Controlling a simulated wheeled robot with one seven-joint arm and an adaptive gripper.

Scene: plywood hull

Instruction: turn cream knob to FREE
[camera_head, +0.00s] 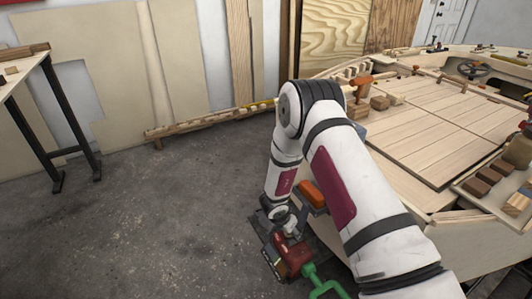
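I cannot make out a cream knob or a FREE marking in the head view. My arm reaches in from the lower right, bends at an elbow near the middle and points down beside the plywood hull (400,128). My gripper (284,224) is at the arm's low end, small and partly hidden. It is close above a red tool-like object (292,256). I cannot tell whether they touch, or whether the fingers are open or shut.
A green part (320,284) and an orange block (312,194) are near my forearm. Wooden blocks (484,182) and a dark handwheel (472,70) sit on the hull. A workbench (24,72) stands at the left. The grey floor (150,220) is clear at left.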

